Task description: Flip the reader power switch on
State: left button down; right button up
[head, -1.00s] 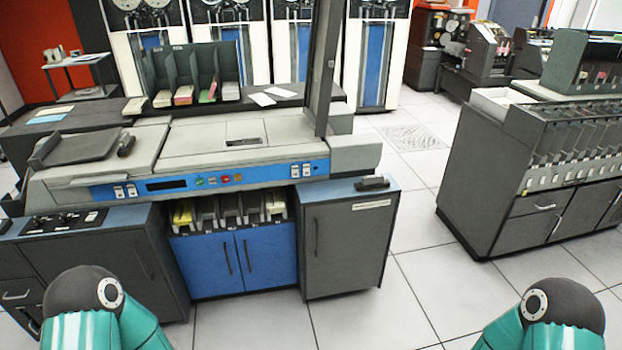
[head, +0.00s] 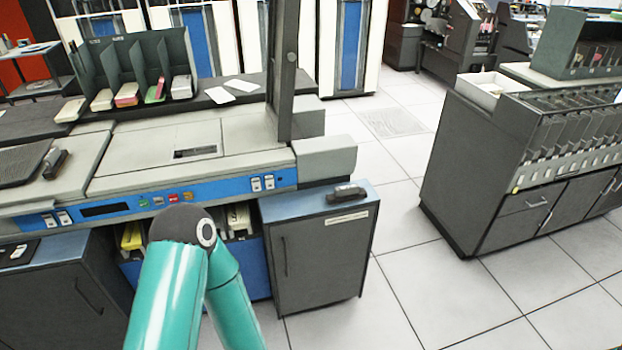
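The card reader (head: 225,135) is a beige machine with a blue front panel strip (head: 225,192). A pair of white rocker switches (head: 262,183) sits at the panel's right end. Another pair (head: 56,218) sits at its left end. I cannot tell which is the power switch, or its position. Small green, grey and red buttons (head: 172,197) lie between, beside a dark display (head: 105,210). A teal arm link of mine rises in front of the machine, its dark joint just below the panel. Neither gripper is in view.
A blue-topped grey cabinet (head: 320,250) with a small black object (head: 346,192) on top stands right of the reader. Another grey card machine (head: 490,165) stands farther right. Tiled floor (head: 410,290) between them is clear. A dark card rack (head: 135,70) stands on the reader's back shelf.

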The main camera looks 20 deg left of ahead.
aim_at(270, 180)
jog(key=u, duration=0.1)
jog(key=i, duration=1)
jog(key=u, duration=0.55)
